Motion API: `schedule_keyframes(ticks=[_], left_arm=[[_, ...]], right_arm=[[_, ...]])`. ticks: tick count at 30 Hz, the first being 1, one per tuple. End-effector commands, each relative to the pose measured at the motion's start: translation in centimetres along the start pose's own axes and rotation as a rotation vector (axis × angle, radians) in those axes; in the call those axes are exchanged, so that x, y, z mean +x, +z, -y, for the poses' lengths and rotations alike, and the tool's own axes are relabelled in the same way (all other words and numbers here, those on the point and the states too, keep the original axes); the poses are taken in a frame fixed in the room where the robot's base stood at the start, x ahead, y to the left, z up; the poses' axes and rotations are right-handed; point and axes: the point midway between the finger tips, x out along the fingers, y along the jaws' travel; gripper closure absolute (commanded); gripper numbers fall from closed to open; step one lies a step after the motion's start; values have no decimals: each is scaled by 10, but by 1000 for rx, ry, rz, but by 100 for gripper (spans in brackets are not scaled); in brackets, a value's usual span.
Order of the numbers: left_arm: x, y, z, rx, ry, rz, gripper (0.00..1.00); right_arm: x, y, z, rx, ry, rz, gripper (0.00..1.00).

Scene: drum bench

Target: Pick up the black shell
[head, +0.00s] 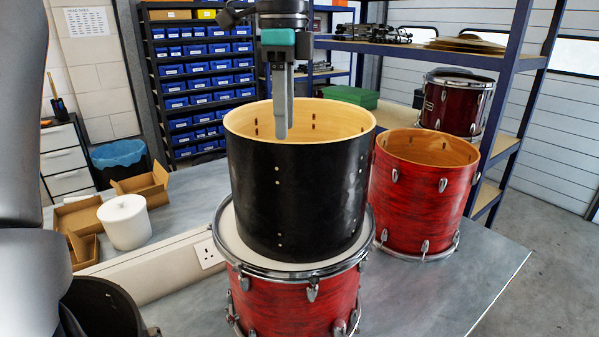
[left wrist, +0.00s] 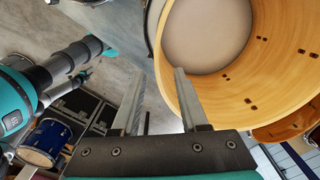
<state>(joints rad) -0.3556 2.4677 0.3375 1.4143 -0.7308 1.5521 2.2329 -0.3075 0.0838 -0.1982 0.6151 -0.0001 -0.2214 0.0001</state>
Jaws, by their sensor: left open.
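The black shell (head: 300,200) is a wide, open-topped drum shell with a pale wooden inside. It stands upright on the white head of a red drum (head: 290,305). In the left wrist view the shell's wooden inside (left wrist: 274,70) fills the upper right. My left gripper (head: 281,130) points down at the shell's near rim in the head view. In the left wrist view its jaws (left wrist: 160,85) are open and empty, one finger outside the shell, the other overlapping its wooden rim. I cannot tell how far the tips are above the rim.
A second red shell (head: 420,190) stands close on the right of the bench (head: 480,285). A white roll (head: 125,222) and cardboard boxes (head: 145,187) are at the left. Shelves (head: 440,48) stand behind. A blue drum (left wrist: 42,142) is on the floor.

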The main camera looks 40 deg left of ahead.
Motion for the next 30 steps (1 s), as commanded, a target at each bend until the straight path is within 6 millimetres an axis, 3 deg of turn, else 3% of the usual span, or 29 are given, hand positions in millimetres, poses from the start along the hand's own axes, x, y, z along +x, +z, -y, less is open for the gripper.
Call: schedule_keyframes(ticks=[3, 13, 21, 30], left_arm=[[21, 0, -1, 1, 4, -2, 56], [45, 0, -2, 1, 3, 0, 56], [80, 0, -6, -1, 2, -1, 56], [87, 0, -5, -2, -2, -1, 56]], right_arm=[[0, -1, -1, 0, 1, -2, 50], [-4, -8, -1, 0, 2, -12, 50], [-12, -10, 1, 0, -1, -15, 50], [-12, -11, 5, 1, -7, -17, 50]])
